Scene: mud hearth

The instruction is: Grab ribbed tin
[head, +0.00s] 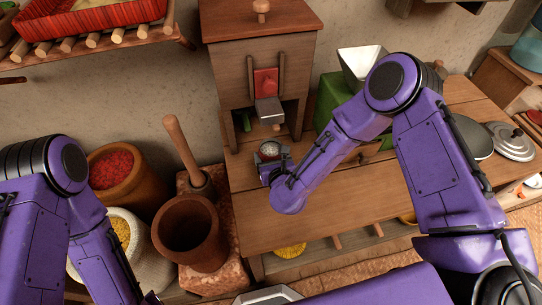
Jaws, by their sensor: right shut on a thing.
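The ribbed tin (269,149), a small round thing with a pale metallic top, is at the left end of the wooden table, in front of the wooden cabinet. My right gripper (271,163) is shut on it from the near side. The wrist and dark fingers hide much of the tin's side, so I cannot tell whether it touches the tabletop. My left arm comes down at the left edge; its gripper is not in view.
The wooden cabinet (262,50) with a red panel stands just behind the tin. A green box (331,96) is to its right. A mortar (188,232) and pestle (182,140) stand left of the table (330,205), whose front middle is clear. A pan and lid (513,140) lie at right.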

